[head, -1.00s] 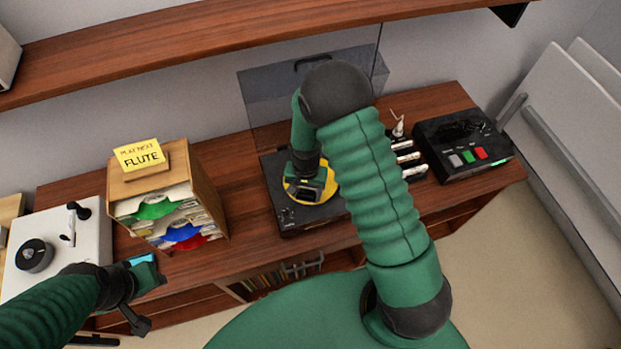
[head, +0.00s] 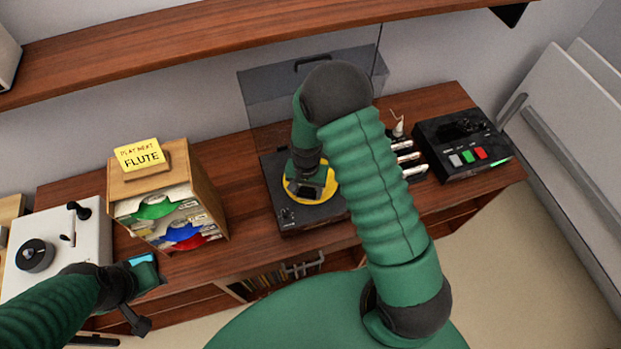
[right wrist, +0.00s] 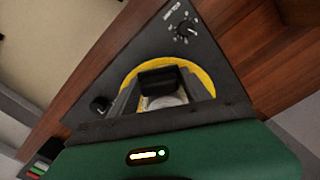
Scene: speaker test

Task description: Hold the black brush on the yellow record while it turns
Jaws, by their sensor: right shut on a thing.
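The yellow record (head: 329,189) lies on the dark turntable (head: 284,216) in the middle of the wooden counter. My right gripper (head: 312,191) is over it, pointing down. In the right wrist view it is shut on the black brush (right wrist: 158,83), which sits over the yellow record (right wrist: 203,80). Whether the brush touches the record is hidden. The record's middle is partly covered by my gripper. My left gripper (head: 146,285) hangs in front of the counter at the lower left, away from the record; its jaw opening does not show clearly.
A wooden record rack (head: 212,190) with coloured sleeves and a yellow FLUTE card (head: 139,155) stands left of the turntable. A white record player (head: 75,243) is at the far left. A black button box (head: 463,143) is at the right. A shelf (head: 200,45) runs above.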

